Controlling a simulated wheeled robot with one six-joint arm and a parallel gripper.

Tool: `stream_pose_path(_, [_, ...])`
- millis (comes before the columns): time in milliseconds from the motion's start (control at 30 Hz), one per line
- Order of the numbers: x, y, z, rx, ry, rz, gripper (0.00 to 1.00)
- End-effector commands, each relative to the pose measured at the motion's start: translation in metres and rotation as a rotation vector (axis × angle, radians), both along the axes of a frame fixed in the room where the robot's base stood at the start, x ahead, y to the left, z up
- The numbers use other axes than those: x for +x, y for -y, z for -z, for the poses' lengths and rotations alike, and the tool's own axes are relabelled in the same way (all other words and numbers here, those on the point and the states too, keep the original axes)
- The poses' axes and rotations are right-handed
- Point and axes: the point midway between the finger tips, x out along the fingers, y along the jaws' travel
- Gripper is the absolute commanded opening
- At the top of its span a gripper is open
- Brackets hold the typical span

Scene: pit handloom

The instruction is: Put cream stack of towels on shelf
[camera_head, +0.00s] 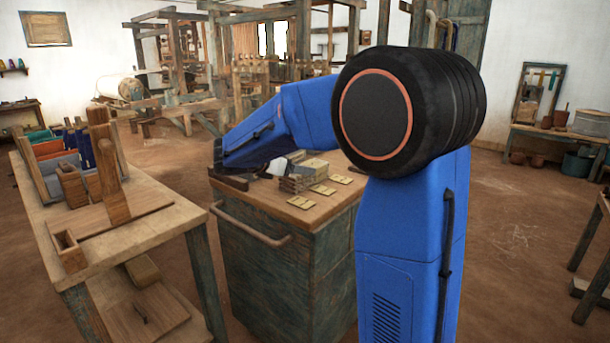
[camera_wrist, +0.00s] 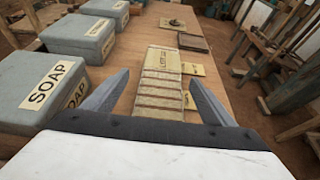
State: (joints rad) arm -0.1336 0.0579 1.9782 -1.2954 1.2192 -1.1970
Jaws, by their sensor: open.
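A cream layered stack (camera_wrist: 160,92), which appears to be the towels, lies on a wooden top in the wrist view, with a printed label at its far end. My gripper (camera_wrist: 160,98) is open, with one dark finger on each side of the stack; I cannot tell whether they touch it. A small wall shelf (camera_head: 13,71) is at far left; I cannot tell which shelf the task means.
Flat cream labels (camera_head: 302,203) lie around the stack. A wooden table (camera_head: 150,235) with wooden pieces stands left of the cabinet, across a narrow gap. Open floor (camera_head: 515,235) is at the right.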

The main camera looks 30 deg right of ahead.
Motion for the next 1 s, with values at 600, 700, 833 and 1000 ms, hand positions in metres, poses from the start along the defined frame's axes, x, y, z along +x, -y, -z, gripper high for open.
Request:
stream_pose_path(600, [0.013, 0.046, 0.024, -0.001, 0.000, 0.000, 0.78])
stream_pose_path(700, [0.014, 0.046, 0.024, -0.001, 0.001, -0.001, 0.78])
stream_pose_path(833, [0.013, 0.046, 0.024, -0.001, 0.001, 0.000, 0.66])
stream_pose_path(1000, [0.013, 0.046, 0.024, -0.001, 0.001, 0.000, 0.30])
